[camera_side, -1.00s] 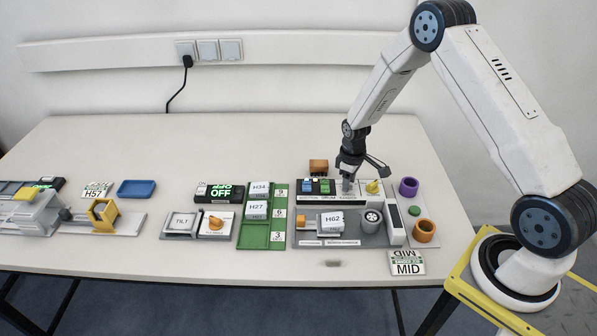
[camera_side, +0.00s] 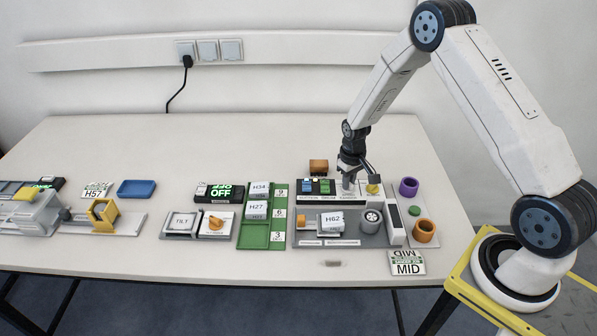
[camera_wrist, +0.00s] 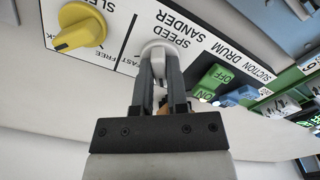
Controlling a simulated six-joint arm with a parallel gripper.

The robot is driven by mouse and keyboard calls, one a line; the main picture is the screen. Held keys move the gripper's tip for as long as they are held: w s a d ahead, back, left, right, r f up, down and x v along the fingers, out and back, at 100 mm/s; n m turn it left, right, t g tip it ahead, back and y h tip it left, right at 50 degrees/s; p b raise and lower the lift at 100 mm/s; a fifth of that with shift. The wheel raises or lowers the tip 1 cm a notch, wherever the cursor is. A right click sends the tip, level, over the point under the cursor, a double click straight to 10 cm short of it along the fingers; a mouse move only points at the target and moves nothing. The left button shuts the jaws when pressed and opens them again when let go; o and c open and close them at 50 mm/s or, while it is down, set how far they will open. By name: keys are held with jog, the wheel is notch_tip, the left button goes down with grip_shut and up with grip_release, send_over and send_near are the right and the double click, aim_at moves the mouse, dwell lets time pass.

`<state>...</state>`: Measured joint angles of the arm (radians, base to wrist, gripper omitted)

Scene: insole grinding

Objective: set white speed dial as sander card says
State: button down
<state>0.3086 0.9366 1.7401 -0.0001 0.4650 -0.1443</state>
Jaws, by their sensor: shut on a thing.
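My gripper (camera_wrist: 163,90) is shut on the white speed dial (camera_wrist: 156,46) in the wrist view, one finger on each side of its grip. The dial sits on a white panel lettered SPEED and SANDER; FAST shows beside it, and the fingers hide its other marks. In the side view my gripper (camera_side: 350,178) points down at this panel, and the dial there is mostly hidden by the fingers. The card (camera_side: 407,263) at the table's front right reads MID, with another MID upside down above it.
A yellow knob (camera_wrist: 80,30) stands close beside the dial. A purple ring (camera_side: 409,187) and an orange ring (camera_side: 424,231) stand to the right. The table's back middle is clear.

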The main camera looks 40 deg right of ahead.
jog(key=m, duration=0.6)
jog(key=c, duration=0.8)
grip_release()
jog(key=shift+o, duration=0.2)
jog(key=shift+r, duration=0.15)
jog(key=shift+r, duration=3.35)
jog(key=s+a+r+n+t, duration=0.2)
jog(key=s+a+r+n, duration=0.5)
jog(key=s+a+r, duration=0.4)
jog(key=s+a, duration=0.2)
jog(key=s, duration=0.2)
jog(key=shift+a+n+t, duration=0.3)
jog(key=shift+a+n, duration=0.05)
jog(key=shift+n, duration=0.05)
